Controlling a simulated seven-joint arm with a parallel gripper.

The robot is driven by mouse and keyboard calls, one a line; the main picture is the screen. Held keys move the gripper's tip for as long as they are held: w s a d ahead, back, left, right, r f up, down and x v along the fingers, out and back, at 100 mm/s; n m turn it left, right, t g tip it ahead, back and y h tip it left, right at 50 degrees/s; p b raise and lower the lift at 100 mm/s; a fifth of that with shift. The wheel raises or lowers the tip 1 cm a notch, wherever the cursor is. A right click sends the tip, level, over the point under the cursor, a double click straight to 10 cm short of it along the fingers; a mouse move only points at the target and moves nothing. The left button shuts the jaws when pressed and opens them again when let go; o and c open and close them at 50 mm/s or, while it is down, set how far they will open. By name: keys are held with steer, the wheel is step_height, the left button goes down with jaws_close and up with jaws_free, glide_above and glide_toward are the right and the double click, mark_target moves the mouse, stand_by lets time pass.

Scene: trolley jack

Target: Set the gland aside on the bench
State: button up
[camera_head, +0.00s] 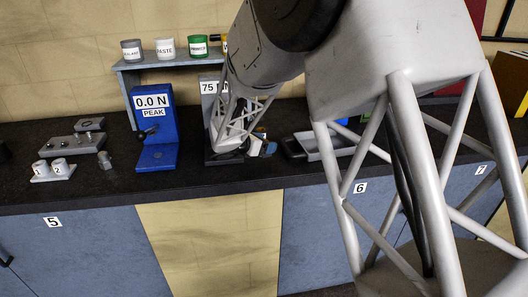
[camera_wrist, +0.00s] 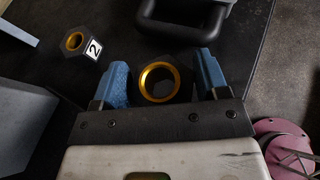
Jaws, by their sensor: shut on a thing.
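My gripper (camera_wrist: 161,62) has its two blue fingers closed on opposite sides of a dark six-sided piece with a gold ring around its bore (camera_wrist: 159,82), which I take for the gland. The gland sits between the fingers over the black bench top (camera_wrist: 255,75). A similar, smaller-looking dark piece with a gold ring, marked 2 (camera_wrist: 76,42), lies apart to the left. In the head view my gripper (camera_head: 263,148) is small and low over the bench, right of the blue 0.0 N PEAK stand (camera_head: 163,158). The gland is hard to make out there.
A grey tray (camera_head: 325,147) lies just right of my gripper. Grey fixture blocks (camera_head: 75,143) and white numbered cups (camera_head: 53,170) stand at the left. A shelf (camera_head: 128,66) with jars is behind. Pink discs (camera_wrist: 287,145) show at the wrist view's lower right. Bench between 0.0 N stand and front edge looks narrow.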

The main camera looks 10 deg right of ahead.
steer(key=shift+w, duration=0.25)
steer(key=shift+f, duration=1.7)
steer(key=shift+f, duration=0.15)
steer(key=o, duration=1.3)
steer(key=shift+c, duration=0.2)
steer(key=shift+s+a, duration=0.1)
steer(key=shift+v, duration=5.9)
